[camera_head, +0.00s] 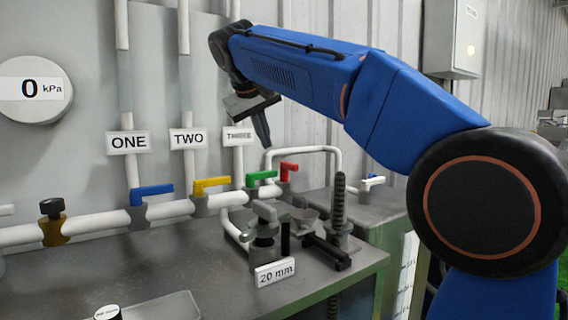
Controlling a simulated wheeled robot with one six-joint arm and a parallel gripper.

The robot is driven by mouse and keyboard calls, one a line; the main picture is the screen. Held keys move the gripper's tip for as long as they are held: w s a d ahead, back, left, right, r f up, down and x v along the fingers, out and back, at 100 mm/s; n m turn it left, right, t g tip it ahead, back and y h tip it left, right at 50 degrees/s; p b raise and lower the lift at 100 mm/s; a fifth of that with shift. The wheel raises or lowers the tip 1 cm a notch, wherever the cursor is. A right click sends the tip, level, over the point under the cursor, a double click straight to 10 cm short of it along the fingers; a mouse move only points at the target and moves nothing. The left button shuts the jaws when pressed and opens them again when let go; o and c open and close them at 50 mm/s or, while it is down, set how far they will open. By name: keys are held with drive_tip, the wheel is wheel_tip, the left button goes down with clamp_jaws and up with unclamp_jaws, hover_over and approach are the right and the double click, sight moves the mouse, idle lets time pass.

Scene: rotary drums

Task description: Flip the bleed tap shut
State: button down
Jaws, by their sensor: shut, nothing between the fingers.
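No tap in view carries a readable "bleed" label, so I cannot tell which one is the bleed tap. Along the white pipe sit a blue tap (152,190), a yellow tap (212,184), a green tap (261,175) and a red tap (288,168). A white-levered tap (372,182) stands farther right. My gripper (266,143) is shut and empty. It points down in front of the wall, above the green and red taps in the picture, and appears clear of them.
A 0 kPa gauge (35,88) hangs on the left wall. A brass valve with a black knob (52,209) sits on the pipe. A clamp-like fixture (265,230) with a 20 mm label and an upright threaded rod (340,200) stand on the grey bench (160,265), whose front left is mostly clear.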

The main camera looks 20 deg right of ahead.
sight(284, 162)
drive_tip(key=shift+w+f, duration=0.1)
drive_tip(key=shift+w+d+f, duration=1)
drive_tip(key=shift+d+f, duration=0.2)
drive_tip(key=shift+f, duration=0.1)
drive_tip(key=shift+w+d+f, duration=1.05)
drive_tip(key=shift+d+f, duration=0.1)
drive_tip(key=shift+f, duration=0.15)
drive_tip(key=shift+w+d+f, duration=1)
drive_tip(key=shift+d+f, duration=0.2)
drive_tip(key=shift+f, duration=0.1)
